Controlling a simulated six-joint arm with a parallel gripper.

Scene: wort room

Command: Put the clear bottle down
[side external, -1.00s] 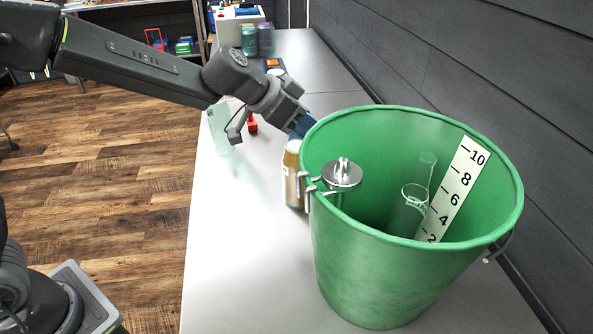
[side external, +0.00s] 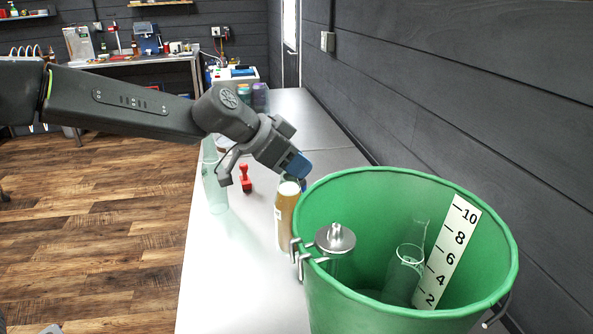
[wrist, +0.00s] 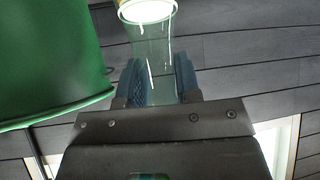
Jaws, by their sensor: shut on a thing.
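The clear bottle (side external: 286,220) holds amber liquid with a pale top layer. It is upright beside the left rim of the green bucket in the side view. My gripper (side external: 299,166) is shut on its clear upper part, above the liquid. In the wrist view, the clear glass (wrist: 153,58) shows between the blue pads of my gripper (wrist: 158,80), with the liquid at the top edge. I cannot tell whether its base touches the bench (side external: 235,270).
The large green bucket (side external: 340,290) stands close by, with a scale strip, glassware inside and a metal-lidded piece clipped to its rim. A red stamp (side external: 245,180) and a clear glass vessel (side external: 214,190) stand left. The dark wall (side external: 450,90) is at right.

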